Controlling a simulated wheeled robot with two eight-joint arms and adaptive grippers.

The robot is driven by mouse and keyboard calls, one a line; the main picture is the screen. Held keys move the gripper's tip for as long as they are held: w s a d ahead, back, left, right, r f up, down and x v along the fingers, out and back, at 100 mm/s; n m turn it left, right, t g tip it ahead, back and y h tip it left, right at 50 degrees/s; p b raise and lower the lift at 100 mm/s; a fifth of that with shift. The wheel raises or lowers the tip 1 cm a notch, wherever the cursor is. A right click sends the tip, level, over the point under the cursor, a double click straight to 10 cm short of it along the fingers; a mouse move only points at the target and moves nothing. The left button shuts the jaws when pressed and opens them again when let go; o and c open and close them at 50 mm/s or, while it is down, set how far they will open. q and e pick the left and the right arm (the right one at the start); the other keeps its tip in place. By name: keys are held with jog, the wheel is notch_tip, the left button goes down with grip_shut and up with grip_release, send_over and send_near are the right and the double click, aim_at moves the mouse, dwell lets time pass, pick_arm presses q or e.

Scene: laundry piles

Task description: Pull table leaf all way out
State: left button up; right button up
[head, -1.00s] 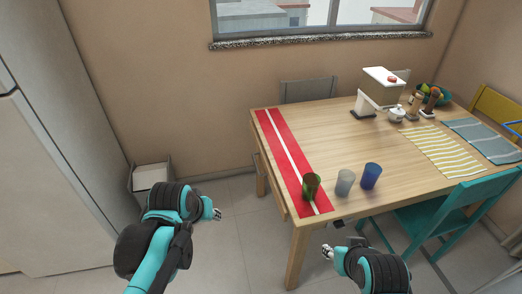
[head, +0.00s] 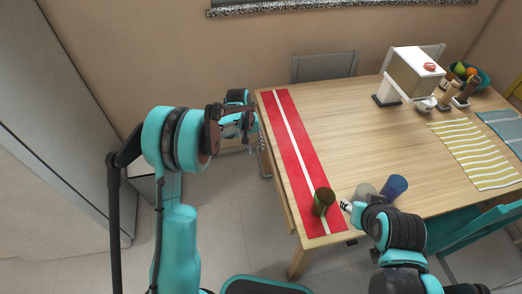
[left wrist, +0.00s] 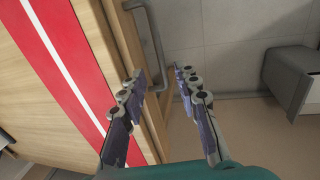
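The wooden table (head: 355,130) has a red runner (head: 291,135) with a white stripe along its left end. A grey bar handle (head: 262,150) sits on that end's side face. It shows larger in the left wrist view (left wrist: 153,48), just beyond the fingertips. No seam of a leaf shows clearly. My left gripper (left wrist: 160,76) is open and empty, its fingers pointing toward the handle without holding it. In the head view, my left gripper (head: 249,146) is beside the table's left edge. My right gripper (head: 347,206) is by the cups at the front edge; its finger gap is too small to judge.
A dark green cup (head: 323,201) stands on the runner, with a grey cup (head: 364,190) and a blue cup (head: 394,187) to its right. A teal chair (head: 463,235) is at the front right.

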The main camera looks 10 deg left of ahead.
aim_at(260, 159)
pick_arm(q)
jog(key=f+b, duration=0.1)
jog(key=f, duration=0.1)
jog(key=d+f+b, duration=0.1)
jog(key=f, duration=0.2)
jog(key=f+b, duration=0.1)
jog(key=f, duration=0.1)
jog(key=shift+w+d+f, duration=0.15)
jog(key=shift+w, duration=0.05)
grip_shut()
